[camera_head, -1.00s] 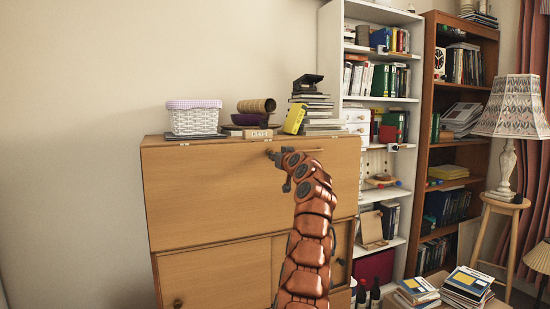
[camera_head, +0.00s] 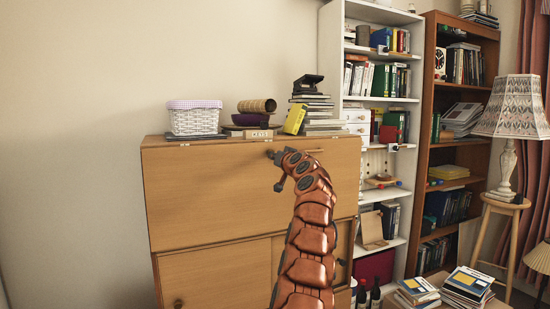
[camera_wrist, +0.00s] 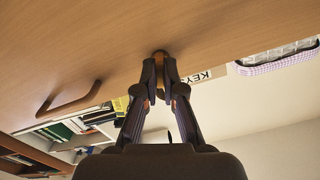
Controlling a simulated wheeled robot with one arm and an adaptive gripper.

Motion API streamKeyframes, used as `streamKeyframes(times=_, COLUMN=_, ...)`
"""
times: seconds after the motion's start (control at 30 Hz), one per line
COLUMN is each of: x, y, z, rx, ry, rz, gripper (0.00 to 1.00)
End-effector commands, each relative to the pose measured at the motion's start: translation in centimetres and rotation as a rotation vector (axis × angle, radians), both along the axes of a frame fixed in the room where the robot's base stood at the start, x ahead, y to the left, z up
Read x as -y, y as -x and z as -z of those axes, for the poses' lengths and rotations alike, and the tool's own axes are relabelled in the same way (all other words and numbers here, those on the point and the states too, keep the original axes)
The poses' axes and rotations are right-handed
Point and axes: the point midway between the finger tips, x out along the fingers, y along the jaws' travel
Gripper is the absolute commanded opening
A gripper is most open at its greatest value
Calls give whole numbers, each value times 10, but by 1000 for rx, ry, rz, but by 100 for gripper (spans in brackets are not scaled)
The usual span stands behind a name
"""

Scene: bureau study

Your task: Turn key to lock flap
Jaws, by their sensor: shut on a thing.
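The wooden bureau's flap (camera_head: 205,200) is closed and upright in the head view. It also fills the upper part of the wrist view (camera_wrist: 100,40). My gripper (camera_head: 273,154) is at the flap's top edge, near its middle. In the wrist view my gripper's fingertips (camera_wrist: 160,62) are shut on the key (camera_wrist: 160,53), which shows only as a small brownish rounded piece against the flap. The fingers hide most of the key and the lock, so the key's angle cannot be told.
A flap handle (camera_wrist: 70,100) is to the left in the wrist view. On the bureau top stand a box marked KEYS (camera_head: 258,133), a white wicker basket (camera_head: 194,120) and a stack of books (camera_head: 318,112). A white bookcase (camera_head: 345,20) stands to the right.

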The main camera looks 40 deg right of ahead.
Motion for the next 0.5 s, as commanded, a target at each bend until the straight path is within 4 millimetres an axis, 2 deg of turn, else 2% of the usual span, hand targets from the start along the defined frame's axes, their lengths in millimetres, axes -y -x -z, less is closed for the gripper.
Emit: streamKeyframes(times=0.5, x=-2, y=0, z=-3, rx=66, ry=-185, rz=-1, gripper=0)
